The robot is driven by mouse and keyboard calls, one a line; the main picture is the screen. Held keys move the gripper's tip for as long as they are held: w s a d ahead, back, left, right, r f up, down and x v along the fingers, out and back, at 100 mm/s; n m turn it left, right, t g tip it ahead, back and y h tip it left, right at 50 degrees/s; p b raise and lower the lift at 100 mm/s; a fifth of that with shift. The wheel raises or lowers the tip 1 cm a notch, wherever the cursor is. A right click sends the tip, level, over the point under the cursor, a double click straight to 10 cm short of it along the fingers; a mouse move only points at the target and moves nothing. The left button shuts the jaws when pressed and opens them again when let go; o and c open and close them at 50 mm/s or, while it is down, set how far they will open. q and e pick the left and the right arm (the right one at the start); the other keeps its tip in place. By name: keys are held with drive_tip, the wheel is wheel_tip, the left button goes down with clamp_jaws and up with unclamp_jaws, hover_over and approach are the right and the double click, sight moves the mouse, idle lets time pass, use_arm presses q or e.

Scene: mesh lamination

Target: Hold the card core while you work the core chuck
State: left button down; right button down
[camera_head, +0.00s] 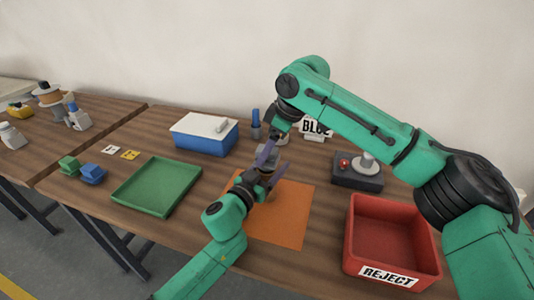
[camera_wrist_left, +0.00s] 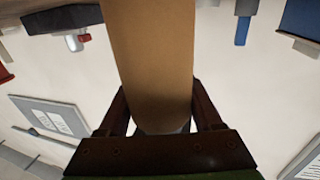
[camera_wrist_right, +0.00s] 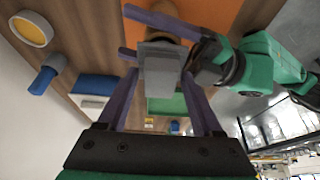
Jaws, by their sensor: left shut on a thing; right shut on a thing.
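The card core is a plain brown cylinder (camera_wrist_left: 150,60), large in the left wrist view between the fingers of my left gripper (camera_wrist_left: 160,112), which is shut on it. In the head view my left gripper (camera_head: 268,178) is above the orange mat, and the core is mostly hidden by its fingers. The core chuck is a grey block (camera_wrist_right: 160,68) at the core's upper end. My right gripper (camera_wrist_right: 160,85) is shut on the chuck from above. In the head view the chuck (camera_head: 267,158) shows just below my right gripper (camera_head: 272,148). Whether the chuck sits inside the core is hidden.
An orange mat (camera_head: 290,225) lies below the grippers. A green tray (camera_head: 157,190) is left, a red REJECT bin (camera_head: 358,245) right. A blue box with white lid (camera_head: 205,138), blue-topped item (camera_head: 256,122), BLUE sign (camera_head: 318,128) and red-button box (camera_head: 358,178) stand behind.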

drive_tip(key=shift+r, duration=2.65)
use_arm(q)
unclamp_jaws()
drive_tip(key=v, duration=1.2)
drive_tip(key=shift+f, duration=0.1)
drive_tip(key=shift+s, duration=0.15)
use_arm(e)
drive_tip(key=shift+s+f, duration=0.1)
